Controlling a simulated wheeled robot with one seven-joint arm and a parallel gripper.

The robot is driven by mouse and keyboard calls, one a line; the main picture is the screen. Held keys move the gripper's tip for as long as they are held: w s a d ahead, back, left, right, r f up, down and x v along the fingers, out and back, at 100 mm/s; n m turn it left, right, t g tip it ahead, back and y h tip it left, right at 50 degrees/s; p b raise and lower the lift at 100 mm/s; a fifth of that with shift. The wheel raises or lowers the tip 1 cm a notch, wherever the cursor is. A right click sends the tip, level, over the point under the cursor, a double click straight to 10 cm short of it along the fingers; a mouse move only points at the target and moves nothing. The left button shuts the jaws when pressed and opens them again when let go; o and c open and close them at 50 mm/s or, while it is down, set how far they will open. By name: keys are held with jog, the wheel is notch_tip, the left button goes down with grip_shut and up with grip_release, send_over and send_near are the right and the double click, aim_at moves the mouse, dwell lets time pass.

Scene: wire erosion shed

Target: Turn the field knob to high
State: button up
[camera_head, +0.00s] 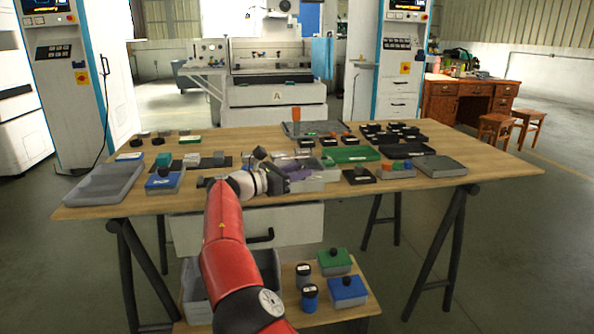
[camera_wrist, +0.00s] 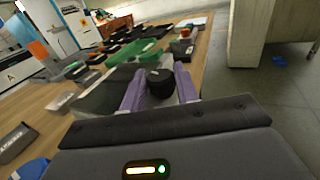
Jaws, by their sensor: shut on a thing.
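My gripper (camera_head: 308,173) reaches over the middle of the wooden table from the near side, its purple fingers pointing right. In the wrist view its two purple fingers (camera_wrist: 160,90) stand on either side of a round black knob (camera_wrist: 160,83) and are shut on it. A dark grey, flat-topped surface (camera_wrist: 100,97) lies beside and below the knob. In the head view a grey box (camera_head: 312,185) shows just under the fingers, and the gripper hides the knob there. I cannot read any setting marks on the knob.
A green tray (camera_head: 350,154) lies behind the gripper. A black box with a knob (camera_head: 360,175) and a tray of small coloured blocks (camera_head: 396,173) stand to the right.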

jog(key=shift+f, duration=0.1)
jog(key=o, duration=1)
jog(key=shift+c, duration=0.2)
jog(key=shift+v, duration=3.85)
